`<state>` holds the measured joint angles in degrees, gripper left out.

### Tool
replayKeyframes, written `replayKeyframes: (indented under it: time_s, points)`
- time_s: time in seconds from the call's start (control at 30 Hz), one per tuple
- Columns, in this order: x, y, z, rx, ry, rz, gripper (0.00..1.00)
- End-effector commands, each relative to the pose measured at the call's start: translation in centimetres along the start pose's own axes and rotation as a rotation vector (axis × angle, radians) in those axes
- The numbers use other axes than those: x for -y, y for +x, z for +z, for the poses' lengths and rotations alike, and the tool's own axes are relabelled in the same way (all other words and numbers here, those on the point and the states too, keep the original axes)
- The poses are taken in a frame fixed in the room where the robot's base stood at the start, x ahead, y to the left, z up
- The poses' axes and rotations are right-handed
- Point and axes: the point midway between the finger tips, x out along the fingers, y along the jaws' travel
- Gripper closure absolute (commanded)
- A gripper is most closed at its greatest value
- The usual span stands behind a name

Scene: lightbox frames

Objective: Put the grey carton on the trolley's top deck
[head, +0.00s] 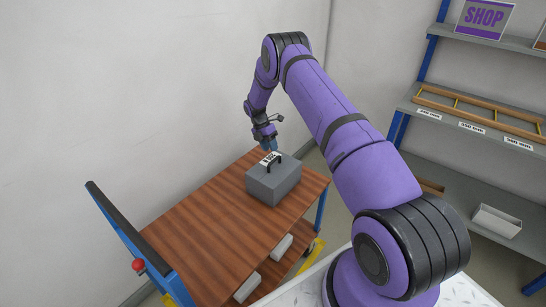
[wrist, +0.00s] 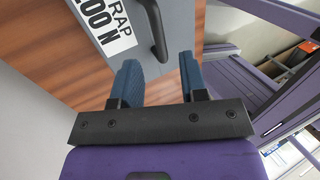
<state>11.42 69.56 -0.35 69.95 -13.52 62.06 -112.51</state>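The grey carton (head: 274,183) stands on the wooden top deck (head: 200,225) of the trolley, towards its far right end. It has a black handle (head: 275,161) and a white label on top. In the wrist view the carton (wrist: 180,22), its label and the handle (wrist: 154,28) show at the top, with the wooden deck (wrist: 45,55) to the left. My gripper (head: 270,148) is just behind the carton's top in the head view. In the wrist view its blue fingers (wrist: 160,66) are apart, with the handle's near end in line with the gap. Nothing is visibly gripped.
The trolley has a blue frame, a dark push bar (head: 125,222) and a red knob (head: 138,265) at left. White boxes (head: 282,246) sit on its lower deck. A shelf rack (head: 470,125) with a ladder stands at right. Most of the top deck left of the carton is clear.

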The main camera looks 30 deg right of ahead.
Motion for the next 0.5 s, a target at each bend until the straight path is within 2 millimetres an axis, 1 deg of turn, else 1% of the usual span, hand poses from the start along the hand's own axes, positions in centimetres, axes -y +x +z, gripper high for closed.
replayKeyframes:
  time_s: [0.03,0.1,0.2,0.43,0.47,0.5]
  points:
    - [0.0,-1.1,0.0,0.001,0.0,0.003,0.6]
    - [0.0,-2.2,0.1,0.001,0.0,0.002,0.6]
    - [0.0,-3.6,0.1,0.002,0.0,0.001,0.6]
    - [0.2,-5.7,-0.1,0.002,0.009,0.004,0.6]
    - [0.3,-6.1,-0.1,0.004,0.017,0.008,0.6]
    - [0.6,-7.1,-0.2,0.006,0.033,0.016,0.6]
